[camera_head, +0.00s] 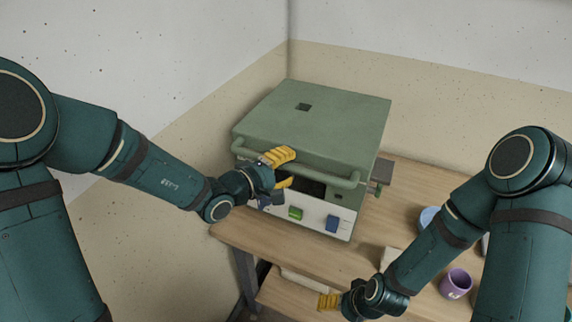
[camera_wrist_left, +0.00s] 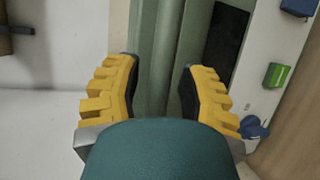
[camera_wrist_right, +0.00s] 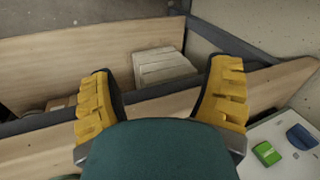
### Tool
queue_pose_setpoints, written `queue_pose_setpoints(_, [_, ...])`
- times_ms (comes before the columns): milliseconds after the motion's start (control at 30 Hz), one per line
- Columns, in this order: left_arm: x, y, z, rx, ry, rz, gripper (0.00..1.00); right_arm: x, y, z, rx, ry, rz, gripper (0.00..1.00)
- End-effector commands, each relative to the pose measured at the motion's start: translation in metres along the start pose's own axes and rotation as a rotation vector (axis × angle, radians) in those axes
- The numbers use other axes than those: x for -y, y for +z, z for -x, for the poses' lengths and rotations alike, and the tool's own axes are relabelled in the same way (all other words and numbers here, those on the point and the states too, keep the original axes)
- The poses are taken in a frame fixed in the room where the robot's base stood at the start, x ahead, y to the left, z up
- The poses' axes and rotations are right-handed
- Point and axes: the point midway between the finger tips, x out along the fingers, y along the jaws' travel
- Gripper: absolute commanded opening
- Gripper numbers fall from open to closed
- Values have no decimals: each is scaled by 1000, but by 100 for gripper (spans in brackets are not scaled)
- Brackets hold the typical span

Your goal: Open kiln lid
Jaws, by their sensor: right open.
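The green kiln (camera_head: 345,125) stands on the wooden table with its flat lid (camera_head: 320,115) down. A bar handle (camera_head: 335,179) runs along the lid's front edge. My left gripper (camera_head: 290,168) is at the left-middle part of this handle, one yellow finger above it and one below. In the left wrist view the fingers are apart, with the green bar (camera_wrist_left: 168,70) between them; I cannot tell whether they touch it. My right gripper (camera_wrist_right: 162,85) is open and empty, low at the table's front edge, well away from the kiln.
The kiln's white front panel (camera_head: 341,214) has a green switch (camera_head: 295,213) and a blue switch (camera_head: 332,224). A purple cup (camera_head: 456,283) and a blue round item (camera_head: 429,217) are on the table (camera_head: 300,244) at right. A wall stands close behind the kiln.

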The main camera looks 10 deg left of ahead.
Motion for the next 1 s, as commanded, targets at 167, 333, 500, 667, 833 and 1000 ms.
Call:
queue_pose_setpoints(167, [0,0,0,0,0,0,0,0,0,0,0,0,0,79])
queue_pose_setpoints(333, [0,0,0,0,0,0,0,0,0,0,0,0,0,79])
queue_pose_setpoints(500, [-2,0,0,0,-3,0,0,1,0,2,-1,0,0,79])
queue_pose_setpoints(667, [-14,0,1,0,-17,7,0,4,-2,12,-3,0,-2,79])
queue_pose_setpoints(833, [-39,1,3,0,-59,22,0,12,-10,32,-21,2,-7,79])
queue_pose_setpoints(1000, [-71,1,4,-1,-128,50,0,22,-23,60,-47,5,-15,79])
